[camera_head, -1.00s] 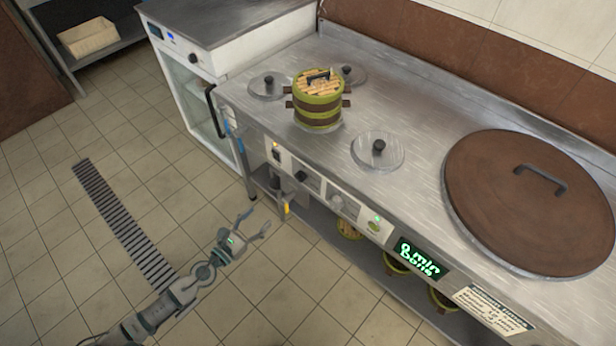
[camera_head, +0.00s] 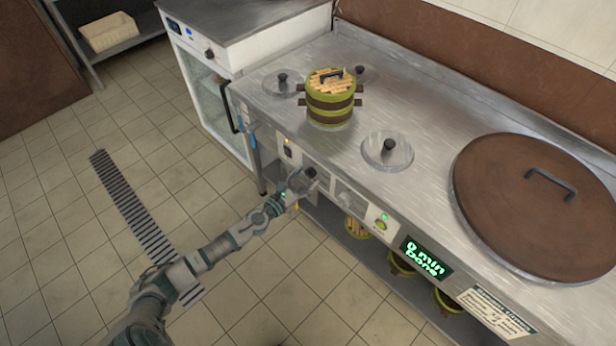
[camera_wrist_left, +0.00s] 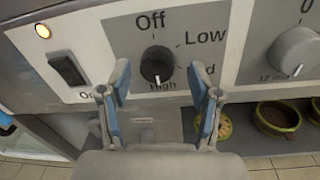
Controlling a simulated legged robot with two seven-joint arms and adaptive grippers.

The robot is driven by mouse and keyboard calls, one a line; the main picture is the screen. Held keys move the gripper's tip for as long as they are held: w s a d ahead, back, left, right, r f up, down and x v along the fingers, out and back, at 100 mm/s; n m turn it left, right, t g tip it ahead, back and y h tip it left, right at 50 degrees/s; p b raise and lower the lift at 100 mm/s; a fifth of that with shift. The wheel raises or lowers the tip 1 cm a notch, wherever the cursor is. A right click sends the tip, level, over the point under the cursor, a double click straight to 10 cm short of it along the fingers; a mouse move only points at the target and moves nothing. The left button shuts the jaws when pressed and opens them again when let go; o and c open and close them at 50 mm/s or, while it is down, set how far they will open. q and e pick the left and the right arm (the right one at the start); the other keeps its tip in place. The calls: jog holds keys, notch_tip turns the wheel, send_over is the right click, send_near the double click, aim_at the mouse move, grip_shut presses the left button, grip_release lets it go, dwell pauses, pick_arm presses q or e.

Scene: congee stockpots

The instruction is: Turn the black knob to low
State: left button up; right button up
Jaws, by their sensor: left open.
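The black knob (camera_wrist_left: 157,62) sits on the pale front panel in the left wrist view. Its white mark is at the bottom, toward "High"; "Off" is above it and "Low" to its upper right. A label at the right is partly hidden by a finger. My left gripper (camera_wrist_left: 160,86) is open, its two blue-grey fingers left and right of the knob and slightly below it; contact cannot be told. In the head view the left gripper (camera_head: 299,182) is at the panel and partly covers the knob. My right gripper is not in view.
A black rocker switch (camera_wrist_left: 68,68) with a lit lamp is left of the knob, and a grey knob (camera_wrist_left: 294,50) is right. A green steamer pot (camera_head: 330,108) and a large brown lid (camera_head: 540,205) are on the counter. Pots stand on the shelf below.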

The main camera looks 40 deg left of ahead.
pick_arm(q)
jog(key=shift+w, duration=0.55)
jog(key=shift+a+f, duration=0.1)
jog(key=shift+a, duration=0.15)
jog(key=shift+d, duration=0.1)
jog(key=c, duration=1.1)
jog(key=shift+c, duration=0.2)
